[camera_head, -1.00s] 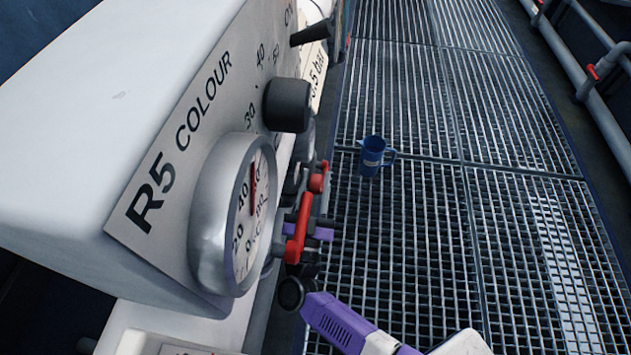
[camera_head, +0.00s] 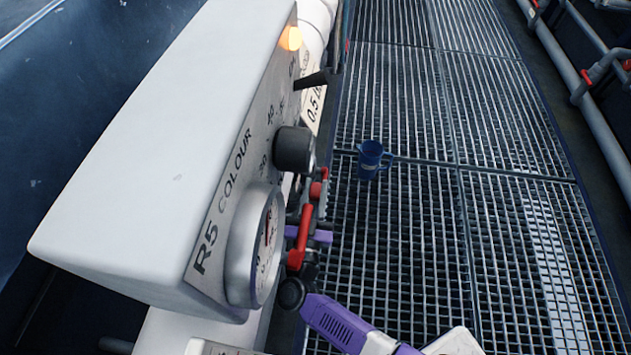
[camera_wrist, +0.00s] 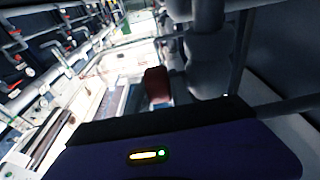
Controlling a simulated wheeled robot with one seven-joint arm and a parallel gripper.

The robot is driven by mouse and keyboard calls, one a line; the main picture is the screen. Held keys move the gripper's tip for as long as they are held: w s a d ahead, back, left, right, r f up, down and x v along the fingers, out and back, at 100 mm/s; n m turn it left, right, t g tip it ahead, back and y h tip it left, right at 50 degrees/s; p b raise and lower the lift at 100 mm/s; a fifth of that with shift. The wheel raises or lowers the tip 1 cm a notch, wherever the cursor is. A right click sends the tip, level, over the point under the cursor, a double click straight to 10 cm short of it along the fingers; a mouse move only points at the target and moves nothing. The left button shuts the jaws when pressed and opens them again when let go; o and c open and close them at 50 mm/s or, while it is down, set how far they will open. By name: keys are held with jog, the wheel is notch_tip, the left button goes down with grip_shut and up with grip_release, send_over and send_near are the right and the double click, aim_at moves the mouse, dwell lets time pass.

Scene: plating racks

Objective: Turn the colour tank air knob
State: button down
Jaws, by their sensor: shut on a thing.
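In the head view the white R5 COLOUR box (camera_head: 140,150) stands at left. A round dial gauge (camera_head: 255,245) and a black knob (camera_head: 293,150) with a number scale are on its face. My gripper (camera_head: 309,192) is beside the box's right edge, below the black knob in the picture. Red, black and purple parts crowd there, and the gauge and panel cover some of them. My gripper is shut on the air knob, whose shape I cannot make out. The wrist view shows a dark red part (camera_wrist: 157,85) beyond my gripper's purple and black body.
An orange lamp (camera_head: 290,38) glows at the box's far end, near a black switch (camera_head: 312,80). A blue jug (camera_head: 370,160) stands on the grating walkway (camera_head: 430,230). Pipes (camera_head: 575,75) run along the right. The grating is otherwise clear.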

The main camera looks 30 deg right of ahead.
aim_at(314, 200)
jog(key=shift+g+p, duration=0.3)
jog(key=c, duration=1.4)
grip_release()
jog(key=shift+c, duration=0.2)
jog(key=shift+s+a, duration=0.1)
jog(key=p+v, duration=0.1)
jog(key=v, duration=0.6)
jog(key=shift+s+a+f, duration=0.15)
jog(key=shift+s, duration=0.15)
